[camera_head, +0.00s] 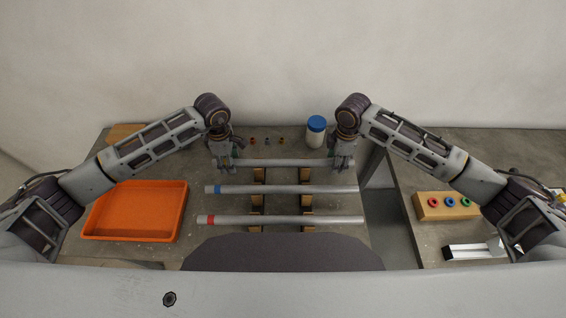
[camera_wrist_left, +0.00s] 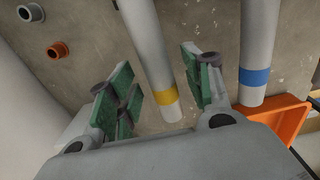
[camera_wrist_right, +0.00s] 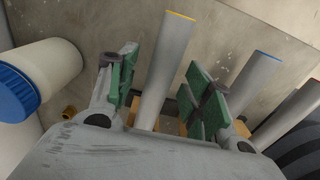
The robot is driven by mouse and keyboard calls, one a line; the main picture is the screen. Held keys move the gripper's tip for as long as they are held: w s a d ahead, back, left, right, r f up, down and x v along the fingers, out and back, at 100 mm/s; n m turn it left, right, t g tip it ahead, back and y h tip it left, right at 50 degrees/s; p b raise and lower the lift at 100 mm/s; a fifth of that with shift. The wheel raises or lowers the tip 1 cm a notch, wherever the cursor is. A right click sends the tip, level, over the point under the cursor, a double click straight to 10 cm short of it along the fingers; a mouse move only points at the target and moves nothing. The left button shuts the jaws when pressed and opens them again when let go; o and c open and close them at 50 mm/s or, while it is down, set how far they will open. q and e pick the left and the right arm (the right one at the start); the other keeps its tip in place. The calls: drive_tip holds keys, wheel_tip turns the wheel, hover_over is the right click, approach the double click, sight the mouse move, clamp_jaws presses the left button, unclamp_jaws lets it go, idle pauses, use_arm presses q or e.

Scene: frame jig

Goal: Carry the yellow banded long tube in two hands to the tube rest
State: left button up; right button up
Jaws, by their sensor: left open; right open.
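The yellow banded long tube (camera_head: 285,163) is the rearmost of three grey tubes lying across the wooden supports (camera_head: 257,203). Its yellow band (camera_wrist_left: 166,97) shows near one end in the left wrist view. My left gripper (camera_head: 225,165) is open at the tube's left end, with the green-padded fingers (camera_wrist_left: 155,95) on either side of the tube near the band. My right gripper (camera_head: 341,163) is open at the tube's right end, and its fingers (camera_wrist_right: 158,88) straddle the tube (camera_wrist_right: 166,70). I cannot tell whether any pad touches it. I cannot tell which thing is the tube rest.
A blue-banded tube (camera_head: 285,189) and a red-banded tube (camera_head: 285,220) lie nearer me. An orange tray (camera_head: 135,238) is at left. A blue-lidded white jar (camera_head: 316,132) stands behind my right gripper. A wooden block with coloured rings (camera_head: 425,207) sits on the right table, past a gap.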

use_arm(q)
clamp_jaws()
use_arm(e)
clamp_jaws()
use_arm(q)
drive_tip(key=shift+r, duration=0.2)
use_arm(e)
drive_tip(key=shift+r, duration=0.25)
